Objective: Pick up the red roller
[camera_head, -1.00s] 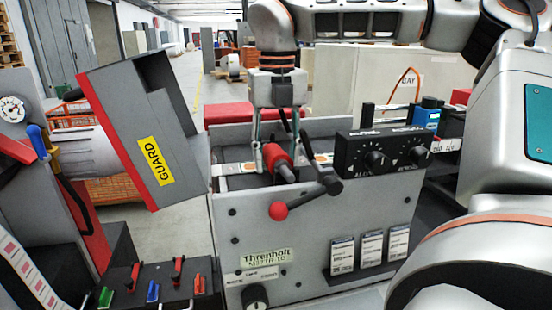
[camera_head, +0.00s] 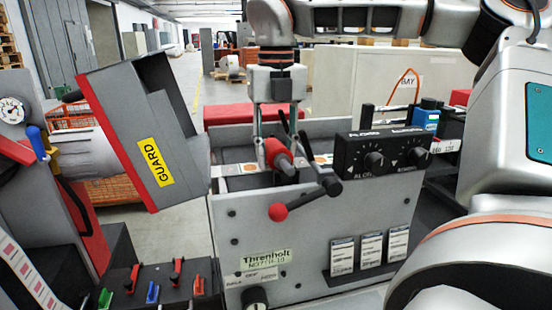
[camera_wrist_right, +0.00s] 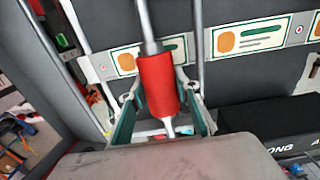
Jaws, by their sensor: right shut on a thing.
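The red roller (camera_head: 278,153) is a short red cylinder on a grey shaft, at the top of the grey Threnholt machine (camera_head: 320,225). My right gripper (camera_head: 276,145) comes down on it from above and is shut on it, with a finger on either side. In the right wrist view the red roller (camera_wrist_right: 158,86) lies between the two green-edged fingers of the right gripper (camera_wrist_right: 160,108). Its shaft runs on past both ends of the red part. I cannot tell whether the roller is free of the machine. My left gripper is not in view.
A lever with a red ball (camera_head: 278,212) sticks out in front below the roller. A black knob box (camera_head: 383,152) stands close on the right. The grey GUARD cover (camera_head: 150,140) is tilted up on the left. A label strip (camera_wrist_right: 250,38) runs behind the roller.

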